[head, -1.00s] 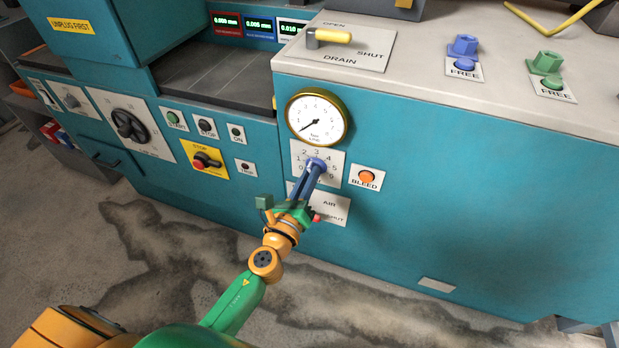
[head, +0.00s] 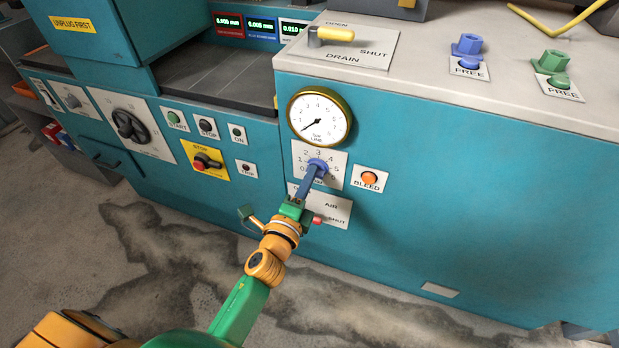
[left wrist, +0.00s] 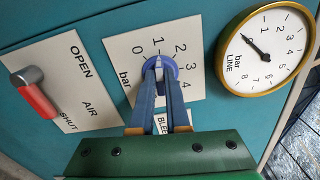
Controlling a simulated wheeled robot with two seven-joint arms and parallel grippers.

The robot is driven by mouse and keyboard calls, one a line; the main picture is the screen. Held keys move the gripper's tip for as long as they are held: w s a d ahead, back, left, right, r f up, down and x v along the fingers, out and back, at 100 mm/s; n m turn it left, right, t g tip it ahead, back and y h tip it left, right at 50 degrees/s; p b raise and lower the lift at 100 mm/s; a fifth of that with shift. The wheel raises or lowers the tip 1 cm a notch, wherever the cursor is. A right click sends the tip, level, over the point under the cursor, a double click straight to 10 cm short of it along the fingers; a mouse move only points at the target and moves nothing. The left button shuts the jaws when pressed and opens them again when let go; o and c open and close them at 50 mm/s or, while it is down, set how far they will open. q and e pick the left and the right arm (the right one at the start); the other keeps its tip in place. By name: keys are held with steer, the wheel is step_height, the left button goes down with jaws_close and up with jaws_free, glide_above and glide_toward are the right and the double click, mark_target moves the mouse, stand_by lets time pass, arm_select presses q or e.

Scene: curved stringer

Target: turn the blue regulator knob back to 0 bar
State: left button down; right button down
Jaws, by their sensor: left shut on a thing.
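The blue regulator knob (head: 318,167) sits on a white scale plate (head: 334,181) numbered from 0 upward, below the round gauge. It also shows in the left wrist view (left wrist: 171,67). My left gripper (head: 313,173) is shut on the knob, with its two blue fingers (left wrist: 159,80) on either side of it. My right gripper is not in view.
An orange bleed button (head: 369,178) is just right of the knob plate. The red-handled air valve (left wrist: 38,95) is on a plate below the knob, close to my gripper. A yellow drain lever (head: 334,34) is on top. The panel further right is clear.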

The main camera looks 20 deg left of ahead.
arm_select(q)
steer(key=n, duration=0.4)
steer(key=n+p, duration=0.1)
steer(key=n, duration=0.2)
steer(key=shift+f, duration=0.25)
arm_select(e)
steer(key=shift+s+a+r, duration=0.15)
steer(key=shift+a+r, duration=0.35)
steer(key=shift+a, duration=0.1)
arm_select(q)
steer(key=shift+n, duration=0.3)
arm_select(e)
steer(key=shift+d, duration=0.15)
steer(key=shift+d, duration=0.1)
arm_select(q)
steer(key=c, duration=0.9)
jaws_free()
steer(key=s, duration=0.7)
steer(key=shift+p, duration=0.3)
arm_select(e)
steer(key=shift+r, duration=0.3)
